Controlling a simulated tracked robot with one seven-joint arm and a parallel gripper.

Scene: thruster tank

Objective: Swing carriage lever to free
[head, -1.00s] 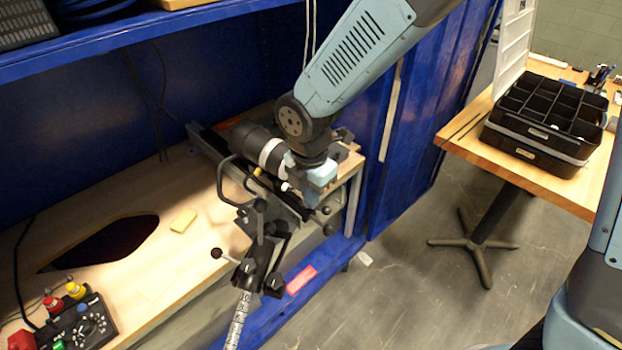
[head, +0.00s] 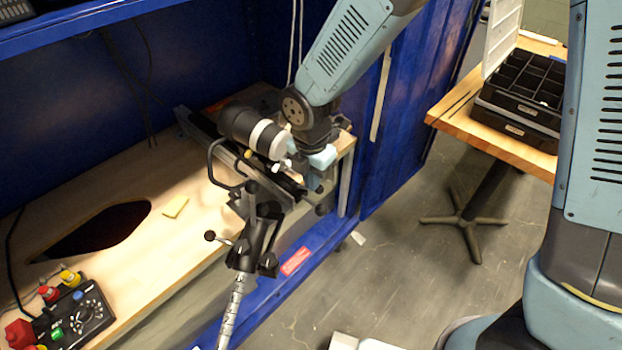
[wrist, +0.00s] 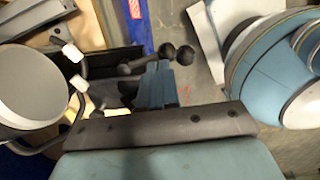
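The carriage (head: 285,188) is a dark assembly on a rail at the bench's right end, below a black cylinder (head: 240,124) with a white band. Black ball knobs stick out from its right side; one knob (head: 321,209) hangs low, and two show side by side in the wrist view (wrist: 185,55). I cannot tell which knob belongs to the carriage lever. My gripper (head: 318,172) points down at the carriage, right of the cylinder. In the wrist view its blue fingers (wrist: 155,84) look close together, with their tips near the knobs. Whether anything is between them is hidden.
A black clamp (head: 258,240) with a ball-ended handle (head: 210,236) and a ruled strip stands at the bench front. A control box (head: 82,315) is at lower left. A blue shelf (head: 90,28) overhangs the bench. A side table (head: 480,135) holds a black organiser.

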